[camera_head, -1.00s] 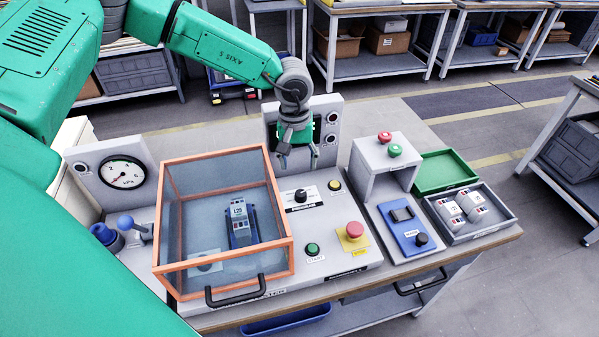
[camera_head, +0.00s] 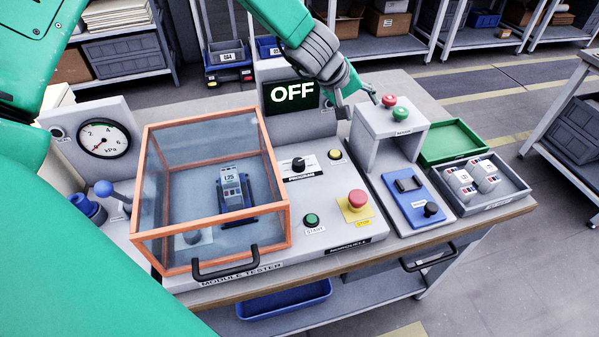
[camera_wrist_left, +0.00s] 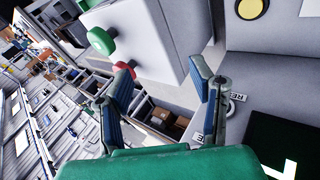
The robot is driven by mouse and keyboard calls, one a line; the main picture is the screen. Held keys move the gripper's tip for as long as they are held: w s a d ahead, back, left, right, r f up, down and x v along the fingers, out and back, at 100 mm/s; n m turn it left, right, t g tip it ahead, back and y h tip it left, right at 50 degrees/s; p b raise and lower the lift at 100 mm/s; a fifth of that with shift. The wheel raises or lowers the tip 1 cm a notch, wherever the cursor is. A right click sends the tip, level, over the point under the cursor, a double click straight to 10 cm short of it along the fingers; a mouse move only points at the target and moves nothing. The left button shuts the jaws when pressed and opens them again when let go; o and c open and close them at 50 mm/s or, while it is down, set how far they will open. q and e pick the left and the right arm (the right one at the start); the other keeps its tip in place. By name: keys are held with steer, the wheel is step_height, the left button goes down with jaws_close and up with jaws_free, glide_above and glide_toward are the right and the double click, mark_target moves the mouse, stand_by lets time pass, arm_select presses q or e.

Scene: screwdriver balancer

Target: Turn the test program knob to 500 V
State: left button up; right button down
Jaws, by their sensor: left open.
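The black program knob (camera_head: 298,164) sits on its white label on the grey tester panel. The screen (camera_head: 291,96) behind it reads OFF. The knob's exact setting is too small to read. My left gripper (camera_head: 357,103) is open and empty, to the right of the screen and above and to the right of the knob, by the box with red and green buttons. In the left wrist view, the open fingers (camera_wrist_left: 163,82) are apart with nothing between them. The knob is not clearly seen there. My right gripper is not in view.
An orange-framed clear cover (camera_head: 214,195) encloses a module left of the knob. A yellow button (camera_head: 335,154), green start button (camera_head: 312,220) and red stop button (camera_head: 357,198) are near the knob. The button box (camera_head: 390,125) stands close to my gripper.

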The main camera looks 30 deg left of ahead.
arm_select(q)
steer(key=s+d+f+g+b, duration=0.1)
steer(key=s+g+b, duration=0.1)
steer(key=s+b, duration=0.1)
steer(key=r+n+g+y+b, duration=0.1)
steer(key=n+g+y+b, duration=0.3)
steer(key=g, duration=0.1)
glide_above(299, 161)
step_height(299, 161, down, 13)
steer(key=shift+f+b, duration=0.1)
steer(key=shift+b, duration=0.95)
steer(key=c, duration=1.1)
